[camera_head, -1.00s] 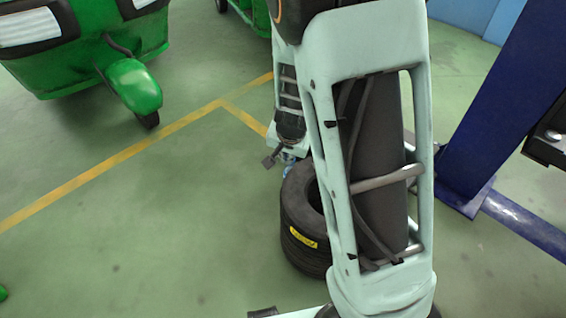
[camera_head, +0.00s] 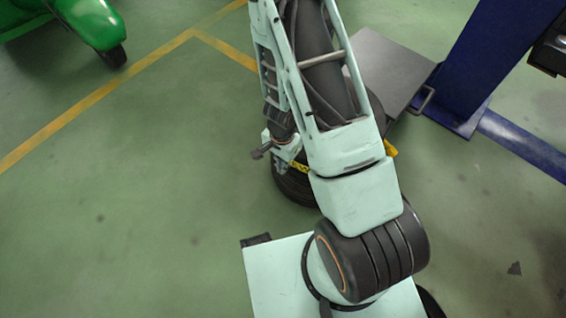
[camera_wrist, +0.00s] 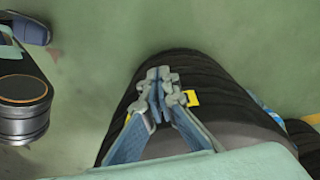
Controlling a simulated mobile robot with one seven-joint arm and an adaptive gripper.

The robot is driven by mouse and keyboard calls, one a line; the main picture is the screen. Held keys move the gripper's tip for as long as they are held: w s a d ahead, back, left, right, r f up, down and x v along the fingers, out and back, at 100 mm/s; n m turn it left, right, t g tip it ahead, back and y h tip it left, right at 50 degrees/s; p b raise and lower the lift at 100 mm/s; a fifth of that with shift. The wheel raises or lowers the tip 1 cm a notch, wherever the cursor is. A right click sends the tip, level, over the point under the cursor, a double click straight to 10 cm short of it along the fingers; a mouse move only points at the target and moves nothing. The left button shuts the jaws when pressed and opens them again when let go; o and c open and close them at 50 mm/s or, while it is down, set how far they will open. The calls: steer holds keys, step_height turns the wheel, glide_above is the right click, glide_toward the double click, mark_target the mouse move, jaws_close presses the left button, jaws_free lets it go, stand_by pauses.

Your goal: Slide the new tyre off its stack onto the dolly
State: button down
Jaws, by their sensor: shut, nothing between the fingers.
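A black tyre (camera_head: 293,188) with a yellow label shows on the floor side of my arm in the head view, mostly hidden behind the arm. In the wrist view the dark ribbed tyre (camera_wrist: 215,85) fills the middle, with a yellow tag beside the fingers. My gripper (camera_wrist: 158,78) is shut and empty, its fingertips over the tyre's side; I cannot tell if they touch. In the head view my gripper (camera_head: 281,163) is small and beside the tyre. A flat grey platform with a handle (camera_head: 392,62), perhaps the dolly, lies behind my arm; its near side is hidden.
A blue post (camera_head: 495,75) with a blue floor beam (camera_head: 525,145) stands at the right. A green vehicle (camera_head: 85,22) is at the upper left. Another dark ribbed object (camera_wrist: 300,133) shows at the wrist view's right edge. The green floor at left is clear.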

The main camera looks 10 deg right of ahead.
mark_target(300, 163)
steer(key=shift+w+d+f+b, duration=0.25)
steer(key=shift+w+d+f, duration=0.25)
steer(key=shift+f, duration=0.2)
steer(key=shift+w+d+f+b, duration=0.25)
steer(key=shift+w+d+f, duration=0.1)
steer(key=shift+d+f, duration=0.3)
steer(key=shift+w+d+f+b, duration=0.25)
steer(key=shift+w+d+f, duration=0.2)
steer(key=shift+f, duration=0.3)
